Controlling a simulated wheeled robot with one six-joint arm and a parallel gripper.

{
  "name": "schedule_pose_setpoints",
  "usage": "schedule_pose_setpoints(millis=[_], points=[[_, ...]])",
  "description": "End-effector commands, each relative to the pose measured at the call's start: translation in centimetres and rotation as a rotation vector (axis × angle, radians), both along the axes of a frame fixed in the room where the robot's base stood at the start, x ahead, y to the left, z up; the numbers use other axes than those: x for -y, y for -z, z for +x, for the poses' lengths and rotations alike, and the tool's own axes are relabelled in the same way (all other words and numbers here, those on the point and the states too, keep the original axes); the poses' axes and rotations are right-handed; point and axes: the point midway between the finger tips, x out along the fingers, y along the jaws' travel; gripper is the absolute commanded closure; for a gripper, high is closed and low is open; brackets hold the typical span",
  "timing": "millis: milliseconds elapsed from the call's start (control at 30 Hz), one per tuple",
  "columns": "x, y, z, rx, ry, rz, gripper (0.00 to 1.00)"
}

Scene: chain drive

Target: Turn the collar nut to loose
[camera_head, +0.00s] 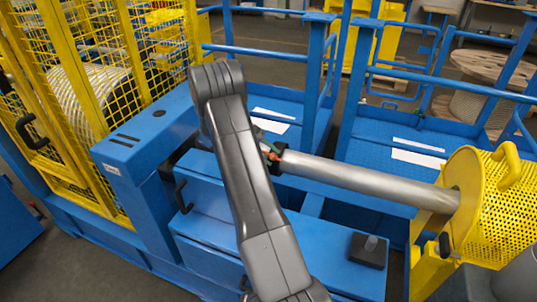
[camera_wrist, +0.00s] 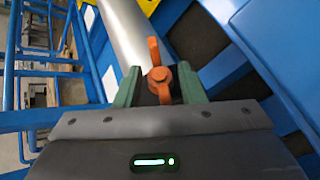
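The collar nut is an orange wing nut (camera_wrist: 158,76) with a round hub and two wings, one pointing up and one down in the wrist view. It sits on a dark collar at the end of a silver shaft (camera_wrist: 122,32). In the head view the orange nut (camera_head: 271,153) is small and partly hidden by my arm, and the silver shaft (camera_head: 365,182) runs right. My gripper (camera_wrist: 160,90) has green fingers either side of the nut, with dark gaps showing between fingers and nut. It looks open; whether a finger touches the collar is unclear.
A yellow perforated guard (camera_head: 503,205) stands at the shaft's right end. A blue machine housing (camera_head: 150,135) and a yellow mesh cage (camera_head: 75,80) are at left. Blue railings (camera_head: 260,52) stand behind. A black block (camera_head: 368,250) sits on the blue surface in front.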

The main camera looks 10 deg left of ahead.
Motion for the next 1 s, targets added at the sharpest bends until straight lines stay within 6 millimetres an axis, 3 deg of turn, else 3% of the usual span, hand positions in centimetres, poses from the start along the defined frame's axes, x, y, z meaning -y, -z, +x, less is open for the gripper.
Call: schedule_pose_setpoints(millis=[267, 700, 1000], points=[[-1.2, -0.8, 0.1, 0.004, -0.002, 0.001, 0.64], [-8.9, -6.4, 0.1, 0.003, -0.002, 0.002, 0.64], [-11.1, -8.1, 0.1, 0.000, 0.000, 0.000, 0.64]])
